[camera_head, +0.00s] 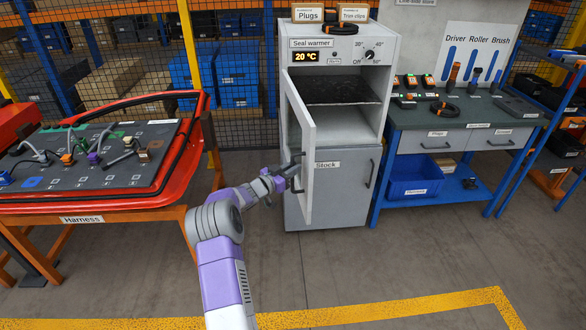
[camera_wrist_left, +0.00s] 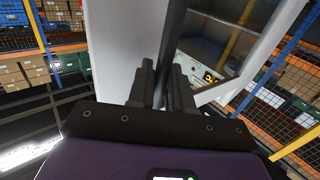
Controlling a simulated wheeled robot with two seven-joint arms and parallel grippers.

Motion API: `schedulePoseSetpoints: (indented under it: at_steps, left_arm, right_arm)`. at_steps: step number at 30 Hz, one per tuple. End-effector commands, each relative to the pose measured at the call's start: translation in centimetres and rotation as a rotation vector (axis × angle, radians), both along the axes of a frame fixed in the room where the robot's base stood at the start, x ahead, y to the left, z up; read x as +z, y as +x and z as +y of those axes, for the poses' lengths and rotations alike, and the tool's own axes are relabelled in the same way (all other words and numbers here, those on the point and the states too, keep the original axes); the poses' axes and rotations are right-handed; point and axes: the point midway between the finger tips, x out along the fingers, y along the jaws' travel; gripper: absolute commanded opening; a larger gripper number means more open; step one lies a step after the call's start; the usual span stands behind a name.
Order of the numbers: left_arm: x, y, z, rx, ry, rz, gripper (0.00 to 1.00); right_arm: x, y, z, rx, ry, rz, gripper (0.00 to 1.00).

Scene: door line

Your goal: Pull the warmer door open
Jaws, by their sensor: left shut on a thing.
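The seal warmer (camera_head: 343,62) is a tall grey-white cabinet with a 20 °C display and a dial. Its door (camera_head: 303,112) is hinged at the left and stands partly open, swung out toward me. The chamber behind it shows a dark rack (camera_head: 335,90). My left gripper (camera_head: 287,178) is at the door's lower part, shut on its dark handle. In the left wrist view the fingers (camera_wrist_left: 166,80) close around the dark handle bar (camera_wrist_left: 172,40) in front of the pale door (camera_wrist_left: 118,45). The fingers partly hide the handle. My right gripper is not in view.
Below the chamber is a closed grey Stock compartment (camera_head: 352,188). An orange harness table (camera_head: 115,222) stands at the left. A green-topped workbench (camera_head: 480,112) with a blue bin (camera_head: 413,178) stands close at the right. The floor (camera_head: 340,260) in front is clear.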

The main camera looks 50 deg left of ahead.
Motion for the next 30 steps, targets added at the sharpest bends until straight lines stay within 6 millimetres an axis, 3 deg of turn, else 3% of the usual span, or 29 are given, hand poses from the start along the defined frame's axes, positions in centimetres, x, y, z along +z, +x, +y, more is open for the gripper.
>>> schedulePoseSetpoints:
  at_steps: [1, 3, 14, 24, 30]
  left_arm:
    - [0.5, 0.0, 0.2, 0.004, 0.004, -0.009, 0.23]
    - [0.4, 0.0, 0.1, 0.004, 0.003, -0.008, 0.33]
    - [0.2, -0.5, 0.0, 0.003, 0.001, -0.002, 0.34]
    - [0.3, -5.7, -0.4, 0.004, 0.001, -0.003, 0.34]
    - [0.3, -7.4, -0.5, 0.004, 0.002, -0.004, 0.34]
  right_arm:
    - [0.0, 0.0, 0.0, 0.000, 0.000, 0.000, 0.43]
    - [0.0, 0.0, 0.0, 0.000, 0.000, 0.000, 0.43]
    - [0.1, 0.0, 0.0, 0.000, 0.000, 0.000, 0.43]
    - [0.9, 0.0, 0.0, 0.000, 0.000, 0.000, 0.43]
    - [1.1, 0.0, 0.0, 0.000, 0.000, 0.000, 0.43]
